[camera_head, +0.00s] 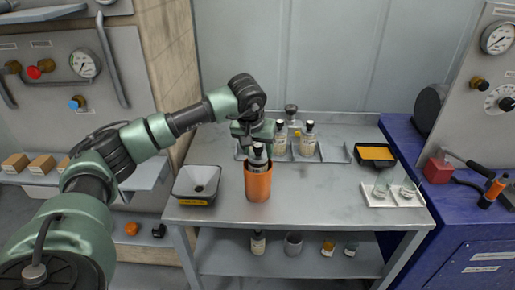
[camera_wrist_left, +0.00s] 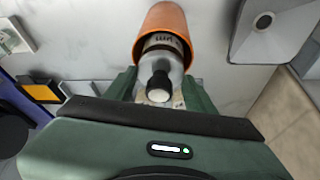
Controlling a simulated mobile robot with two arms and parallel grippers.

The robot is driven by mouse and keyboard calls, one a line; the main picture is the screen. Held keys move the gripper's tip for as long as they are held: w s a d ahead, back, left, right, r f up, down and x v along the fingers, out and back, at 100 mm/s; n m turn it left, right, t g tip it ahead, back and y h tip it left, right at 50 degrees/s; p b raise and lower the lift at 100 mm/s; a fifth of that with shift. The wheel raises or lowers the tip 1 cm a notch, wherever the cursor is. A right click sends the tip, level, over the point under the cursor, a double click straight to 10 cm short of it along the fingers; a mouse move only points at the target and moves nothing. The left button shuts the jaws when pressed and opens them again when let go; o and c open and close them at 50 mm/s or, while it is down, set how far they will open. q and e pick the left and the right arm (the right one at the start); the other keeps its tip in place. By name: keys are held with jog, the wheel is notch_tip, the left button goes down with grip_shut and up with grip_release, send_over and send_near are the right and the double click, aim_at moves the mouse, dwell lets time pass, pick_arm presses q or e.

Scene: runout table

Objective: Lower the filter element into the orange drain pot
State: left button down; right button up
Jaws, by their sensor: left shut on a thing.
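The orange drain pot (camera_head: 258,187) stands upright on the grey table, near its front edge. My left gripper (camera_head: 258,144) is above the pot, shut on a pale, labelled, bottle-like piece (camera_head: 258,155) with a dark neck or cap. In the left wrist view the piece (camera_wrist_left: 163,50) sits between the fingers of my left gripper (camera_wrist_left: 160,82), and its far end lies within the mouth of the orange pot (camera_wrist_left: 165,18). How deep it sits, and whether it touches the pot's wall or bottom, I cannot tell. My right gripper is not in view.
A grey square funnel tray (camera_head: 197,183) stands just left of the pot. Behind are labelled bottles (camera_head: 307,140) in a tray. A black tray with a yellow inside (camera_head: 375,153) and a white tray with glasses (camera_head: 392,194) are right. The table between is clear.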

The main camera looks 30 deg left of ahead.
pick_arm(q)
jog(key=shift+f, duration=0.45)
jog(key=shift+c, duration=2.2)
grip_release()
jog(key=b+v, duration=0.2)
jog(key=v, duration=0.6)
jog(key=shift+f, duration=0.1)
